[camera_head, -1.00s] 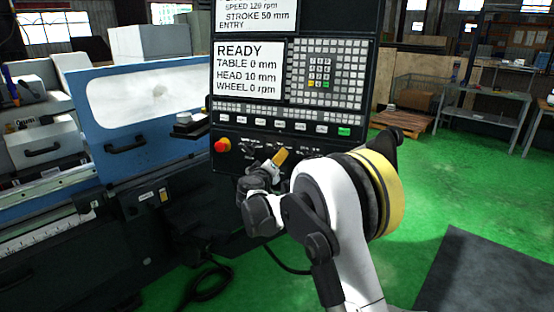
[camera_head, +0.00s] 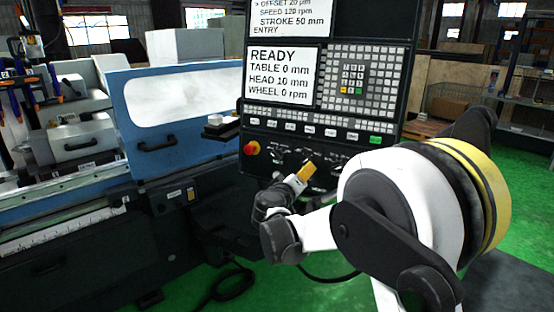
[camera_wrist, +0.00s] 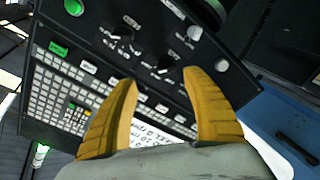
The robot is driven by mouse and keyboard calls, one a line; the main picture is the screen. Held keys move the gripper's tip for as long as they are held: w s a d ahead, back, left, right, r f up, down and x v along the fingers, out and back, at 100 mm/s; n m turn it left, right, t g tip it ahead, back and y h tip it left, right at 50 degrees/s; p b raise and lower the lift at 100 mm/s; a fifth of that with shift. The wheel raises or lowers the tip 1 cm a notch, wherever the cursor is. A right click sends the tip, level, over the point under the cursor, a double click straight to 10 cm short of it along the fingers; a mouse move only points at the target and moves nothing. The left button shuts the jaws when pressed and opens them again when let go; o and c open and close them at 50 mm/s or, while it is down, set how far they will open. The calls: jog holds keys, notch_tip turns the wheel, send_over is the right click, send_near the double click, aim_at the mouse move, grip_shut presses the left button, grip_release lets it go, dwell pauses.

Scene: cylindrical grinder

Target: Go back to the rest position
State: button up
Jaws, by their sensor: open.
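My gripper (camera_head: 305,172) is in front of the lower part of the grinder's control panel (camera_head: 390,95) in the head view. Only a yellow finger shows clearly there. In the wrist view, the two yellow fingers of my gripper (camera_wrist: 165,105) stand wide apart with nothing between them. The panel (camera_wrist: 75,60) fills much of that view, tilted, with its knobs and buttons beyond the fingertips. Whether the fingers touch the panel is not clear, but a gap seems to show. The panel screen (camera_head: 283,75) reads READY, table 0 mm, head 10 mm, wheel 0 rpm.
A red emergency button (camera_head: 251,148) sits at the panel's lower left. The blue grinder door (camera_head: 165,110) with a handle is left of the panel. A black cable (camera_head: 215,290) lies on the green floor (camera_head: 520,200). Shelving (camera_head: 525,95) stands at the back right.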

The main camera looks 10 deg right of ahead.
jog(key=s+d+r+m+g+y, duration=0.15)
jog(key=s+d, duration=0.25)
jog(key=s, duration=0.6)
jog(key=s+d+m+g+y, duration=0.1)
jog(key=s+d+g, duration=0.25)
jog(key=s, duration=0.55)
jog(key=s+a+f+g+y, duration=0.1)
jog(key=s+f, duration=0.1)
jog(key=s, duration=0.5)
jog(key=s+a+f+m+y, duration=0.1)
jog(key=s+f+y, duration=0.1)
jog(key=s, duration=0.6)
jog(key=s+a+f+g+y, duration=0.1)
jog(key=s+f+y, duration=0.1)
jog(key=s, duration=0.6)
jog(key=shift+a+f+g+b, duration=0.3)
jog(key=shift+a+f, duration=0.05)
jog(key=shift+f, duration=0.5)
jog(key=shift+m, duration=0.25)
